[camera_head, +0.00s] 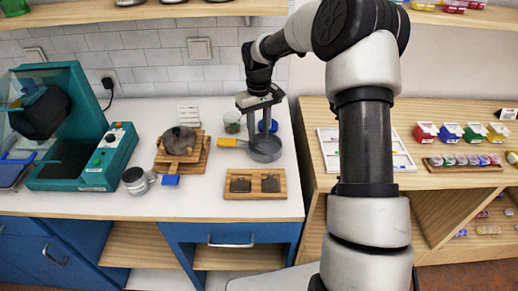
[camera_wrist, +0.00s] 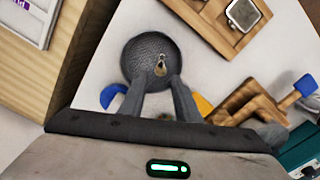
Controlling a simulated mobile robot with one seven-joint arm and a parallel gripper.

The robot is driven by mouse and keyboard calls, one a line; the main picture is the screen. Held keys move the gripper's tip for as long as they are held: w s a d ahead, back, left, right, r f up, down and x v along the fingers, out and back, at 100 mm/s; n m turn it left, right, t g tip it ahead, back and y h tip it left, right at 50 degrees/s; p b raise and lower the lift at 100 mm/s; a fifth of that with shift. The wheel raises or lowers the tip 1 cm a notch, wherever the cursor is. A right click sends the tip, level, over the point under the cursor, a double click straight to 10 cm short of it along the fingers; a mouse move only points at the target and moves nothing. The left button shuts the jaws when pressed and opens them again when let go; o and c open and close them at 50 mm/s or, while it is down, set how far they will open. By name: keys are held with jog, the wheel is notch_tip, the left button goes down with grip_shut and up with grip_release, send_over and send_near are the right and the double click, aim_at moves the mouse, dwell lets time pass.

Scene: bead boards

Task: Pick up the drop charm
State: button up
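The drop charm (camera_wrist: 160,67) is a small gold and pale teardrop piece, seen in the wrist view inside a round dark grey pan (camera_wrist: 137,49). The pan (camera_head: 264,152) also shows in the head view, on the white counter with its orange handle pointing left. My gripper (camera_wrist: 160,80) is open, with its fingers apart over the pan. The charm appears just beyond and between the fingertips, with nothing held. In the head view my gripper (camera_head: 257,133) points down at the pan, and the charm cannot be made out there.
A wooden board with two dark square pieces (camera_head: 255,194) lies in front of the pan. A wooden stand with a dark round top (camera_head: 179,142) is to the left, beside a teal machine (camera_head: 111,150). A blue round item (camera_head: 273,126) sits behind the pan.

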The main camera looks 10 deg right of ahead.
aim_at(259, 147)
notch_tip(259, 147, down, 5)
grip_shut()
dwell(0.3)
